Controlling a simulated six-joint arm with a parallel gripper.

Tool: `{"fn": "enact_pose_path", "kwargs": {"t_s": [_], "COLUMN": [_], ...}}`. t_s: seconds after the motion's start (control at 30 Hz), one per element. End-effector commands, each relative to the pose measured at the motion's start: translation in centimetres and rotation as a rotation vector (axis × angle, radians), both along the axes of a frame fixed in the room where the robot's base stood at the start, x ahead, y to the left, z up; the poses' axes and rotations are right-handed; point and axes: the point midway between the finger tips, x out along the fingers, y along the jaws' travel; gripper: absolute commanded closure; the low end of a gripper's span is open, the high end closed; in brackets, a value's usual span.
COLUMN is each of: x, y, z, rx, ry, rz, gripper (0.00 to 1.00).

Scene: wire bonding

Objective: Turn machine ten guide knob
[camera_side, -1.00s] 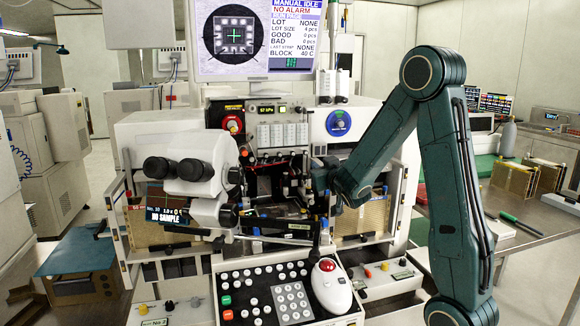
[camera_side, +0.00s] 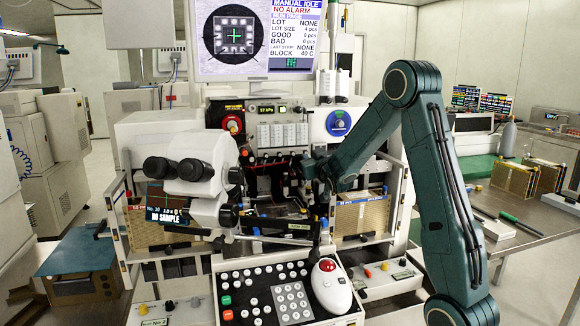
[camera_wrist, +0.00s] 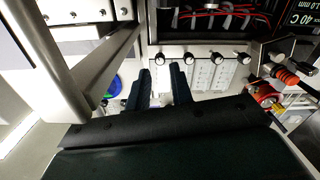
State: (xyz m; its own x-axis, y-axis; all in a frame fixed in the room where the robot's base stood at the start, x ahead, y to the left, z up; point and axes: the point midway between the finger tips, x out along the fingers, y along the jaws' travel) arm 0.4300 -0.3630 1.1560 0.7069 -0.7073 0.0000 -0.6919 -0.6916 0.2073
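A blue round knob (camera_side: 338,123) is on the upper right front of the bonding machine. In the wrist view a blue round part (camera_wrist: 114,87) shows to the left of the fingers, partly hidden by the machine frame. A red round knob (camera_side: 232,124) is on the upper left front. I cannot read which one is the guide knob. My gripper (camera_side: 306,168) is in front of the machine's middle, below the blue knob, and small and dark there. In the wrist view my gripper (camera_wrist: 161,78) has two fingers apart with nothing visible between them.
A row of black-and-white knobs (camera_wrist: 217,57) lies beyond the fingertips. The binocular microscope (camera_side: 188,170) is left of my gripper. A keypad console (camera_side: 268,298) with a white trackball unit (camera_side: 330,285) stands below. Strip magazines (camera_side: 362,216) flank the work area. A monitor (camera_side: 255,40) is above.

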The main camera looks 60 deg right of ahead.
Motion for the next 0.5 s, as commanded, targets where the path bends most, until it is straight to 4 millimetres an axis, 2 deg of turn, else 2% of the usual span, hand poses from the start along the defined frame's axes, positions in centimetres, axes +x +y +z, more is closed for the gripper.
{"fn": "enact_pose_path", "kwargs": {"t_s": [0.2,0.5], "x": [1.9,3.6], "y": [-1.9,-3.7], "z": [-0.1,0.0], "rx": [0.000,0.000], "ry": [0.000,0.000], "rz": [-0.001,0.000], "gripper": [0.78,0.78]}}
